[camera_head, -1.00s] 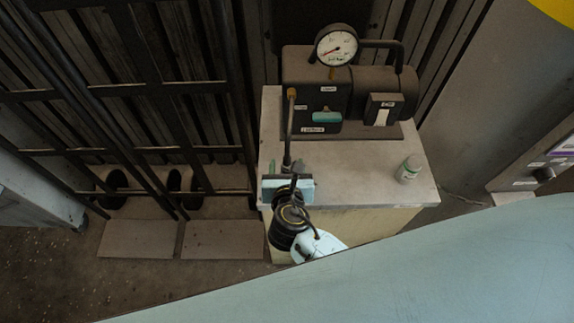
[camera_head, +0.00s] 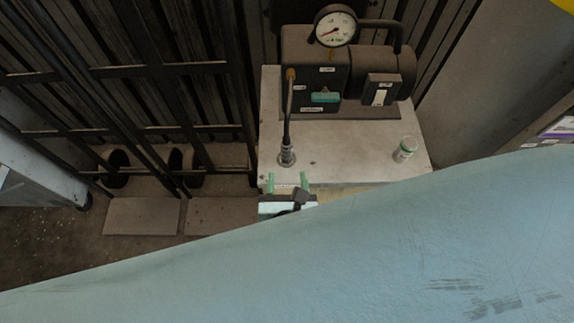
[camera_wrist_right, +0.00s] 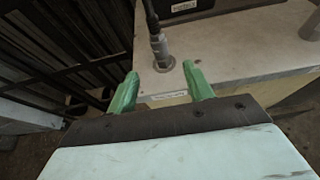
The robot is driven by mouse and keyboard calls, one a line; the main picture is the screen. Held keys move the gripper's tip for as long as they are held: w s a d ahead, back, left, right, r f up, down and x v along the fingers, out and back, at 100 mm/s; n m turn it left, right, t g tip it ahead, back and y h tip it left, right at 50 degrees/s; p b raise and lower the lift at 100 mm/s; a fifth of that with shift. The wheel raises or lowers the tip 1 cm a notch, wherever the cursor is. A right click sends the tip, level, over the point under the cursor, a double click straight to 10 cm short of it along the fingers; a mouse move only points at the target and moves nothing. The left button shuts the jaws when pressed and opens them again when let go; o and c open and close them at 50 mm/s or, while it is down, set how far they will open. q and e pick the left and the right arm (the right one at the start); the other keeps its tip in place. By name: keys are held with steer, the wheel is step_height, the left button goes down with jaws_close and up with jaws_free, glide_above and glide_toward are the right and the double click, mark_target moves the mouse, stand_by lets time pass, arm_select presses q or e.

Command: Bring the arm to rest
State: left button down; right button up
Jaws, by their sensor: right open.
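My right gripper (camera_head: 288,184) shows two green fingertips set apart with nothing between them, at the front edge of the pale worktop (camera_head: 350,157). In the right wrist view the open fingers (camera_wrist_right: 160,90) point at the worktop's front edge and a label there. A metal hose fitting (camera_head: 287,155) stands upright on the worktop just beyond the fingers, apart from them. It also shows in the right wrist view (camera_wrist_right: 161,52). My pale blue arm covers the lower part of the head view. My left gripper is not in view.
A dark barred rack (camera_head: 160,70) rises on the left.

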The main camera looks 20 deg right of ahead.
steer(key=shift+s+r, duration=0.1)
steer(key=shift+s, duration=0.1)
stand_by(0.4)
steer(key=s+d+f+m+g+y, duration=0.1)
steer(key=s+d+f+m+g, duration=0.2)
steer(key=f, duration=0.6)
steer(key=s+d+f+m+g+y, duration=0.1)
steer(key=s+f+m+g, duration=0.2)
steer(key=f, duration=0.6)
steer(key=s+d+f+m+g+y, duration=0.1)
steer(key=s+d+f+m+g, duration=0.1)
steer(key=s+f+m, duration=0.45)
steer(key=s+d+f+m+g, duration=0.4)
steer(key=s+d+f+m, duration=0.6)
steer(key=m, duration=0.8)
steer(key=s+f, duration=0.3)
steer(key=s, duration=0.1)
steer(key=shift+s+f+y, duration=0.15)
steer(key=shift+s+y, duration=0.05)
steer(key=shift+y, duration=0.2)
